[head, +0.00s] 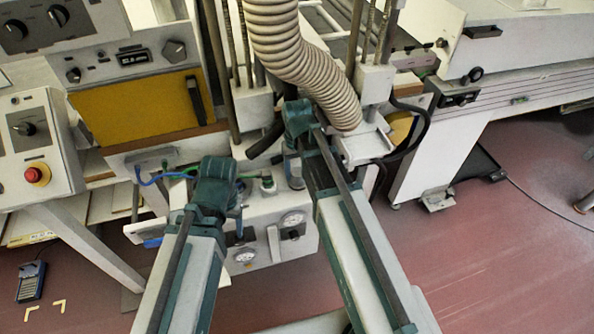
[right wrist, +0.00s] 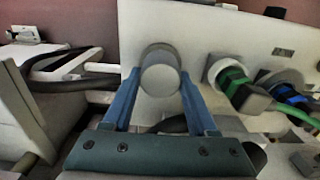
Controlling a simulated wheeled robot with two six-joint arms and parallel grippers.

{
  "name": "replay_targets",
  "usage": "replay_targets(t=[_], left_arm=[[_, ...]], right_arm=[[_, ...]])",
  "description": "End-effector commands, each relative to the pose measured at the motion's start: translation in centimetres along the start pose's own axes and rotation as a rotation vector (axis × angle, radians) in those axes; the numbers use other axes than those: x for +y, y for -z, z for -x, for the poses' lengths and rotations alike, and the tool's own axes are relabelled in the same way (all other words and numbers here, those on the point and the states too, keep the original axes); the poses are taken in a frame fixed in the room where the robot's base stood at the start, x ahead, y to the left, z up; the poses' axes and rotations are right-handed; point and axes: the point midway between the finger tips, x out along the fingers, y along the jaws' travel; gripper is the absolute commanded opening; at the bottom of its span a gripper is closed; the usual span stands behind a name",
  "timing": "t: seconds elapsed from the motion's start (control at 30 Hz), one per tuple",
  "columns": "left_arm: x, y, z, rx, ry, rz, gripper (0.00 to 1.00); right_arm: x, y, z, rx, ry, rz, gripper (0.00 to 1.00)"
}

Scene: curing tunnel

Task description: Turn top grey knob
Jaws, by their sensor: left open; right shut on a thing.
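The grey knob (right wrist: 160,78) is round and sits on the white box (head: 262,215) with the gauges. In the right wrist view, the blue fingers of my right gripper (right wrist: 158,95) stand on either side of it and are shut on it.
Beside the knob are a green connector (right wrist: 232,82) and a blue connector (right wrist: 285,92) with cables. A ribbed hose (head: 290,55) hangs above my right arm. A control box with a red button (head: 37,173) stands at left. The red floor at right is mostly clear.

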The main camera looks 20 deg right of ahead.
Motion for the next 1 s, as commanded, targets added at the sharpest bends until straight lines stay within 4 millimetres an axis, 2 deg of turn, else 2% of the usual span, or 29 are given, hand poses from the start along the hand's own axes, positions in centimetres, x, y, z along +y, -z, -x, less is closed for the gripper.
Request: replay_targets(t=[0.5, 1.0], left_arm=[[0.0, 0.0, -0.01, 0.0, 0.0, 0.0, 0.65], [0.0, 0.0, -0.01, 0.0, 0.0, 0.0, 0.65]], right_arm=[[0.17, -0.04, -0.01, 0.0, 0.0, -0.36, 0.03], [0.21, -0.06, -0.01, 0.0, 0.0, -0.458, 0.03]])
